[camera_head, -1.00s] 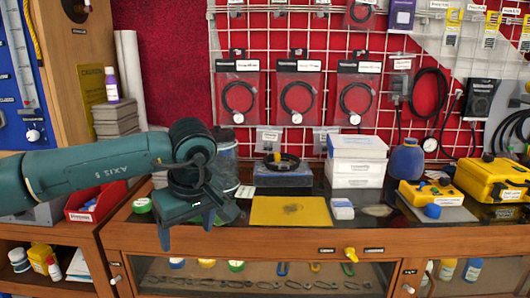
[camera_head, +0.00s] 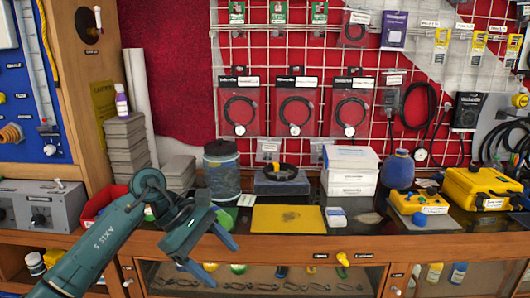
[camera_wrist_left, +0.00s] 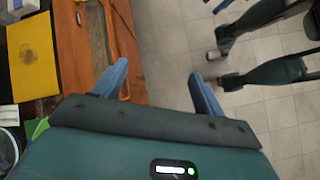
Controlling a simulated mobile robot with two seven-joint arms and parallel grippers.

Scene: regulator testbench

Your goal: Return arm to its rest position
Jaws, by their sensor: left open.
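My left arm (camera_head: 115,232) comes in from the lower left, bent at the wrist. My left gripper (camera_head: 218,258) is open and empty, in front of the bench's front edge, left of and lower than the yellow mat (camera_head: 289,219). In the left wrist view the two blue fingers of the gripper (camera_wrist_left: 158,72) are spread apart, with wood and floor tiles beyond them.
The wooden bench (camera_head: 300,246) carries a dark jar (camera_head: 222,172), white boxes (camera_head: 350,170), a blue bottle (camera_head: 399,170) and yellow cases (camera_head: 485,188). A red bin (camera_head: 100,203) stands behind my left arm. Tiled floor (camera_wrist_left: 270,80) lies open beside the bench.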

